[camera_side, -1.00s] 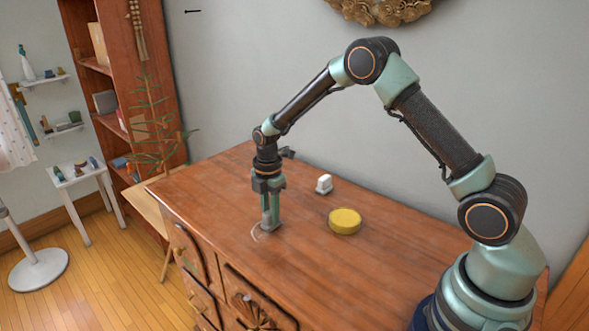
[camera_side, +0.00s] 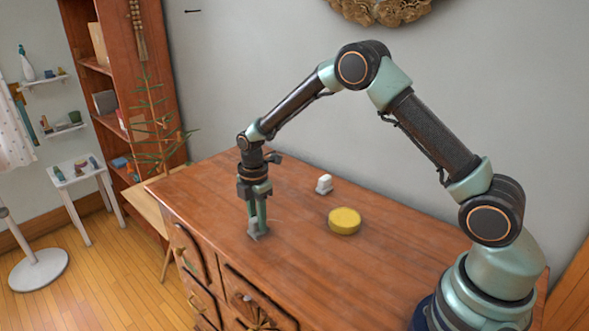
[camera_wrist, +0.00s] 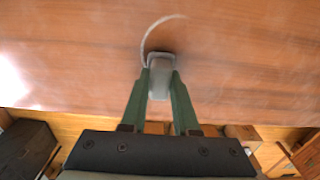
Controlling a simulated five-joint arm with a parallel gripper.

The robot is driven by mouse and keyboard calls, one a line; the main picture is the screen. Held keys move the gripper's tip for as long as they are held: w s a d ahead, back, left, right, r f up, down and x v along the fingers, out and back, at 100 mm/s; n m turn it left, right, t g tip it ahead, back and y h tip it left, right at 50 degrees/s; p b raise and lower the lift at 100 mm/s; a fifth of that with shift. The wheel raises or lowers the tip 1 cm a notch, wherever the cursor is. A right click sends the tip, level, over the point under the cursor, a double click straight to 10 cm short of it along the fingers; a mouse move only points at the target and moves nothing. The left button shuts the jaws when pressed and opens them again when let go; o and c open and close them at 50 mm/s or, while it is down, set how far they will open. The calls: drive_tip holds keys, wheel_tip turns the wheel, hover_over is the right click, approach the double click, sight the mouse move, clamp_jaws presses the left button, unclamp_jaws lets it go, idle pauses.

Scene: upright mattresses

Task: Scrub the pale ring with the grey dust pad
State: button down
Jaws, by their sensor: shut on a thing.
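My gripper (camera_side: 257,222) is shut on the grey dust pad (camera_side: 260,234), low over the wooden cabinet top near its front edge. The pad (camera_wrist: 159,85) also shows between the fingertips in the wrist view, and it appears to touch the wood. The pale ring (camera_wrist: 147,35) shows in the wrist view as a thin curved arc running up and right from the pad's upper left. The pad overlaps or meets the arc's lower end. I cannot make out the ring in the side view.
A round yellow sponge-like puck (camera_side: 345,221) and a small white block (camera_side: 324,184) stand on the cabinet top (camera_side: 300,255), right of my gripper. The cabinet's front edge is close to the pad. The wood between the pad and the puck is clear.

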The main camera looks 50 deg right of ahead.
idle(0.4)
drive_tip(key=shift+d, duration=2.35)
drive_tip(key=shift+a, duration=0.1)
drive_tip(key=shift+a, duration=2.4)
drive_tip(key=shift+d, duration=2.5)
drive_tip(key=shift+a, duration=0.1)
